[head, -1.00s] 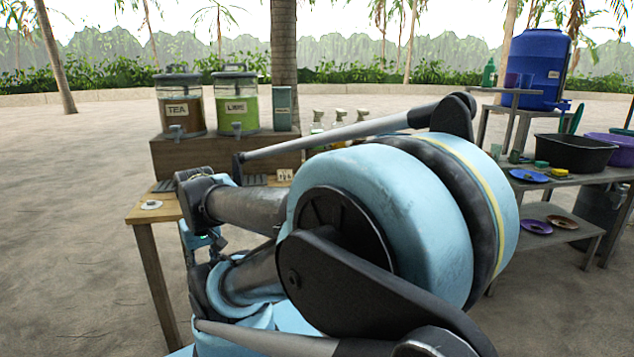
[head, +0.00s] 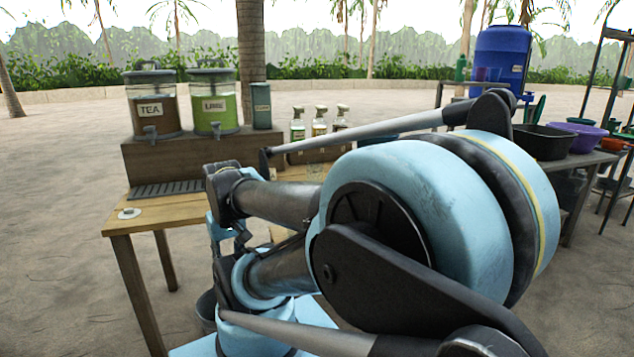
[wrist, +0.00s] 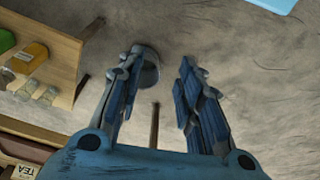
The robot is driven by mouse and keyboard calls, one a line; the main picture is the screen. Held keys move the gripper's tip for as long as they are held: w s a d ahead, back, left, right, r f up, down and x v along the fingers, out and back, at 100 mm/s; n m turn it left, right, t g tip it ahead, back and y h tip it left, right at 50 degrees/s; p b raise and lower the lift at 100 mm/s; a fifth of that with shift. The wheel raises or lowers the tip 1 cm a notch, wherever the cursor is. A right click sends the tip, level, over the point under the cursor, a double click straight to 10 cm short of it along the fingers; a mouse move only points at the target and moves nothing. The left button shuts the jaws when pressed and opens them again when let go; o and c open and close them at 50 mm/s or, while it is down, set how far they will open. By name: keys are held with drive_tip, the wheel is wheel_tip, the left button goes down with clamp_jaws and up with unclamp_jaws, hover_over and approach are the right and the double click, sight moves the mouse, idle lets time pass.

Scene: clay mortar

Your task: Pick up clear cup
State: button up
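A faint clear shape (head: 314,169), possibly the clear cup, stands on the wooden table (head: 180,211) in the head view, just behind my arm; I cannot be sure what it is. The table's edge lies to the left of the fingers there. In the head view my arm hides the gripper's fingertips and the right part of the table.
Tea (head: 154,106) and lime (head: 213,103) dispensers stand on a raised box. Several spray bottles (head: 319,122) stand right of them. A white disc (head: 129,213) lies on the table's left corner. A grey bucket (head: 206,309) stands below. A wash table with a black tub (head: 543,141) is at right.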

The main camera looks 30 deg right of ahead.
drive_tip(key=o, duration=0.6)
drive_tip(key=shift+s+r, duration=0.25)
drive_tip(key=o, duration=0.5)
drive_tip(key=shift+w+d+r, duration=0.2)
drive_tip(key=shift+d+r, duration=0.05)
drive_tip(key=shift+r, duration=0.3)
drive_tip(key=w+d+r+m+t+h, duration=0.15)
drive_tip(key=w+d+r+m, duration=0.25)
drive_tip(key=w+d+r, duration=1.05)
drive_tip(key=w+d+r+m+h, duration=0.1)
drive_tip(key=w+d, duration=0.2)
drive_tip(key=d, duration=0.6)
drive_tip(key=w+d+r+m+t, duration=0.15)
drive_tip(key=w+d, duration=0.25)
drive_tip(key=d, duration=0.5)
drive_tip(key=w+d+r+m+h, duration=0.1)
drive_tip(key=w+d+r, duration=0.15)
drive_tip(key=d, duration=0.65)
drive_tip(key=x, duration=1.8)
drive_tip(key=shift+a+f, duration=0.1)
drive_tip(key=shift+a, duration=0.3)
